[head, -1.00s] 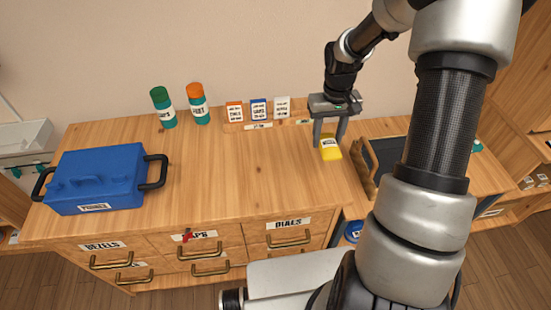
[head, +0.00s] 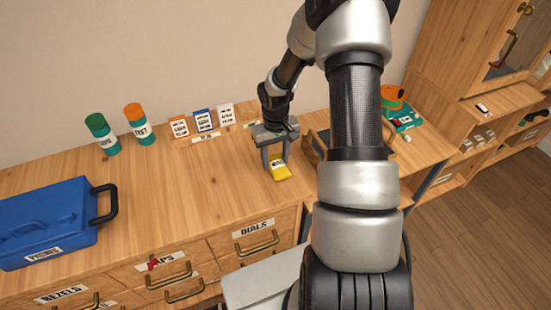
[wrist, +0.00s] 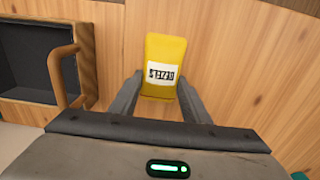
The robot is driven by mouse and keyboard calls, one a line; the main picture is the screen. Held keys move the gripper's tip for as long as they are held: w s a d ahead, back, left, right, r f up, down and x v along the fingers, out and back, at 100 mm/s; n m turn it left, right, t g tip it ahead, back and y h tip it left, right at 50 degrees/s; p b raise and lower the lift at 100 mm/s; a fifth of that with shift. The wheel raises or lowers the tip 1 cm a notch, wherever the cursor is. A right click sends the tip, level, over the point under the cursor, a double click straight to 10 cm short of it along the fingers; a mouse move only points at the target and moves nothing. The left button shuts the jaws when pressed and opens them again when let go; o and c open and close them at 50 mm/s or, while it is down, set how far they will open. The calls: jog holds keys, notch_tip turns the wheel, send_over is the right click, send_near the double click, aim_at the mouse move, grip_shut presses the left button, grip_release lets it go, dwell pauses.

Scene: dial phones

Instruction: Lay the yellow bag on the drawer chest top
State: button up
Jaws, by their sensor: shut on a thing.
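The yellow bag (head: 280,173), with a white label, is at the right part of the drawer chest top (head: 185,185), near its right end. My gripper (head: 273,157) points down and is shut on the bag. In the wrist view the bag (wrist: 164,62) shows between the two fingers (wrist: 162,90), over the wooden top. I cannot tell whether the bag's underside touches the wood.
A dark-lined wooden tray (wrist: 45,55) with a handle is close beside the gripper. Labelled cards (head: 203,121) and two bottles (head: 135,124) stand at the back. A blue toolbox (head: 45,222) is at left. The middle of the top is clear.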

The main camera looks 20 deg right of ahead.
aim_at(276, 160)
jog(key=shift+f, duration=0.15)
jog(key=o, duration=1)
jog(key=shift+o, duration=0.2)
notch_tip(276, 160, up, 12)
jog(key=shift+r+p, duration=0.2)
jog(key=shift+p, duration=0.15)
